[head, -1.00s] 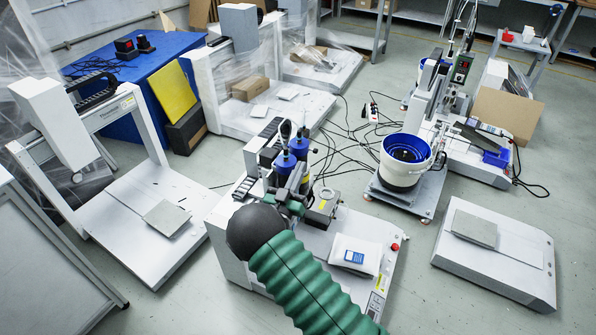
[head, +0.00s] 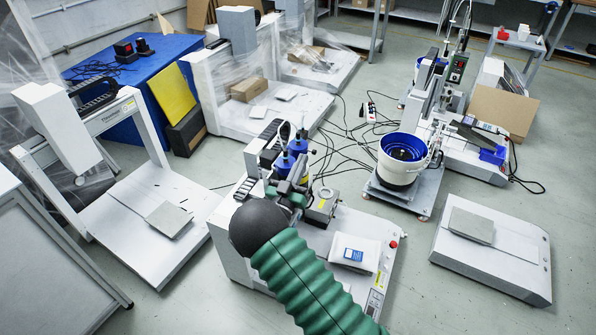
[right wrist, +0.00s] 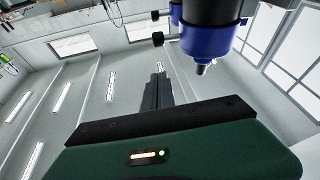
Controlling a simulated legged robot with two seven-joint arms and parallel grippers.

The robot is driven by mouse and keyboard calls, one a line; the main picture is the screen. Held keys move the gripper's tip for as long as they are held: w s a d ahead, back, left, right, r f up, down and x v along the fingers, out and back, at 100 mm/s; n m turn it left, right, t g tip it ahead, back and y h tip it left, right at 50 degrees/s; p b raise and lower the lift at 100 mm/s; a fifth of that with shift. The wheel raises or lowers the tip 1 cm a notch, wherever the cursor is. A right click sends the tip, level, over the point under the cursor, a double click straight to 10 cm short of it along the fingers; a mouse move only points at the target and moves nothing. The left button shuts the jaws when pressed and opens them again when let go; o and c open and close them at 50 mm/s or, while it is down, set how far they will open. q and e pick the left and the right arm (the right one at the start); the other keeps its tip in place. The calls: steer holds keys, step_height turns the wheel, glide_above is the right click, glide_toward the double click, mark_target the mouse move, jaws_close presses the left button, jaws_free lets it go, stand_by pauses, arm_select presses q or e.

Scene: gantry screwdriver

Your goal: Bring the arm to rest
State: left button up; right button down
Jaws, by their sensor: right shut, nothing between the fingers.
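My right arm, green with a dark rounded wrist, reaches up from the bottom of the head view to the gantry screwdriver machine (head: 355,228). My right gripper (head: 298,187) is just past the wrist, close to the blue screwdriver units (head: 283,163), and partly hidden by the wrist. In the right wrist view the gripper's dark fingers (right wrist: 157,92) are together with nothing between them. A blue and black screwdriver body with a metal tip (right wrist: 207,40) hangs beside them, apart from the fingers in the picture. My left gripper does not show.
A white pouch with a blue label (head: 353,252) lies on the machine's base. A white bucket with a blue bowl (head: 402,158) stands to the right on a plate. Another gantry (head: 125,215) stands at left, a low white platform (head: 490,248) at right. Cables cross the floor behind.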

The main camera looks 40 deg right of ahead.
steer(key=s+a+f+n+y+p, duration=0.1)
steer(key=a+f+n+y, duration=0.25)
steer(key=a+y, duration=0.5)
steer(key=s+a+f+n+y, duration=0.15)
steer(key=a+f+y, duration=0.35)
steer(key=a, duration=0.6)
steer(key=s+a+r+n+g+y, duration=0.1)
steer(key=s+a+n+g+y, duration=0.25)
steer(key=s, duration=0.75)
steer(key=s+a+n+g+y, duration=0.2)
steer(key=s+g, duration=0.3)
steer(key=s, duration=0.5)
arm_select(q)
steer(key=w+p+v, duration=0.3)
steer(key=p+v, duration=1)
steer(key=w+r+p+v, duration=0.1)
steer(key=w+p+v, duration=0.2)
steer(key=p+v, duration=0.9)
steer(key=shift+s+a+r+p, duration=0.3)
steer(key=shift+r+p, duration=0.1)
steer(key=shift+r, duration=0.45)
arm_select(e)
steer(key=w+v, duration=0.2)
steer(key=v, duration=1)
steer(key=w+r+v, duration=0.1)
steer(key=w+v, duration=0.1)
steer(key=v, duration=1.1)
steer(key=shift+w, duration=0.2)
